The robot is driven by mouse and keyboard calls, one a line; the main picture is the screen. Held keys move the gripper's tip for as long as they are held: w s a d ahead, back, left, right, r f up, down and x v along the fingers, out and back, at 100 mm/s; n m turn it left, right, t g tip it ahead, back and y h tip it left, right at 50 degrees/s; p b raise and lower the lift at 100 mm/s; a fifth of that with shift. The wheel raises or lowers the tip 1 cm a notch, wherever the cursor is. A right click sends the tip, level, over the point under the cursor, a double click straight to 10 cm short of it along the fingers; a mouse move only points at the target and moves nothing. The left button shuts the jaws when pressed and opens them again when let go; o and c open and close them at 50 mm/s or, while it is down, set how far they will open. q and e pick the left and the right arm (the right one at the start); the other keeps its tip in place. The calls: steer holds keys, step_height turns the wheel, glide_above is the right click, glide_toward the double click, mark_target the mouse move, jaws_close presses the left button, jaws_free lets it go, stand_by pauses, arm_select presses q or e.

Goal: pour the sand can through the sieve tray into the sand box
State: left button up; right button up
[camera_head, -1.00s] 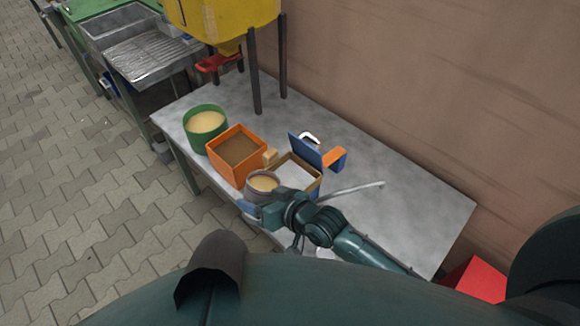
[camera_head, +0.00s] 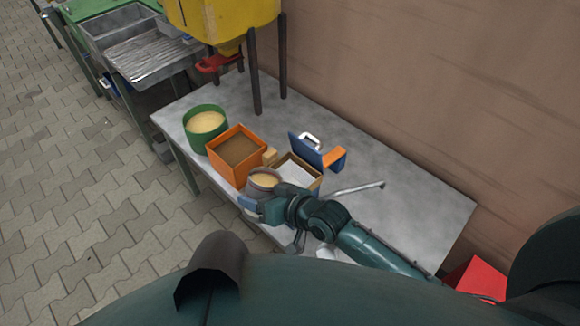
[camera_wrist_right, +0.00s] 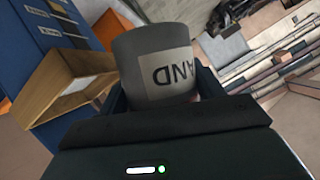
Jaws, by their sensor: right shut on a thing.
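The sand can (camera_head: 264,181) is a grey round can with pale sand in its open top. In the right wrist view the can (camera_wrist_right: 155,60) shows part of a "SAND" label. My right gripper (camera_head: 259,203) is shut on the can and holds it roughly upright by the table's front edge. The can is beside a tray with a brown rim and pale inside (camera_head: 296,172), which looks like the sieve tray. This tray sits on or in a blue box, which looks like the sand box, mostly hidden by the tray and my arm. My left gripper is not in view.
An orange box (camera_head: 214,149) with brown contents and a green tub (camera_head: 188,133) of sand stand to the left. An upright blue panel (camera_head: 305,149) with a pale handle rises behind the tray. A yellow hopper (camera_head: 222,22) stands at the back. The table's right part is clear.

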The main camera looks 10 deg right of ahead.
mark_target(266, 184)
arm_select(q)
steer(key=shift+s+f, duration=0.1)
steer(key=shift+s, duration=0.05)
arm_select(e)
steer(key=shift+w+r, duration=0.1)
steer(key=shift+r, duration=0.15)
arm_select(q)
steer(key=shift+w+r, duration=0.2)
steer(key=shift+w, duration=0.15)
arm_select(e)
steer(key=shift+w+d+r, duration=0.1)
steer(key=shift+d+r, duration=0.05)
steer(key=shift+r, duration=0.1)
arm_select(q)
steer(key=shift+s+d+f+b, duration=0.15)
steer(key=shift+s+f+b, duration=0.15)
steer(key=shift+b, duration=0.2)
arm_select(e)
steer(key=shift+w+d+m+y, duration=0.15)
steer(key=shift+m+y, duration=0.15)
steer(key=shift+m, duration=0.1)
arm_select(q)
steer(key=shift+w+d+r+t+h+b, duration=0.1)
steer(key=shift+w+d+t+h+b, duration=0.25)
steer(key=shift+b, duration=0.2)
arm_select(e)
steer(key=shift+w+d+m+g, duration=0.2)
steer(key=shift+m+g, duration=0.1)
stand_by(0.6)
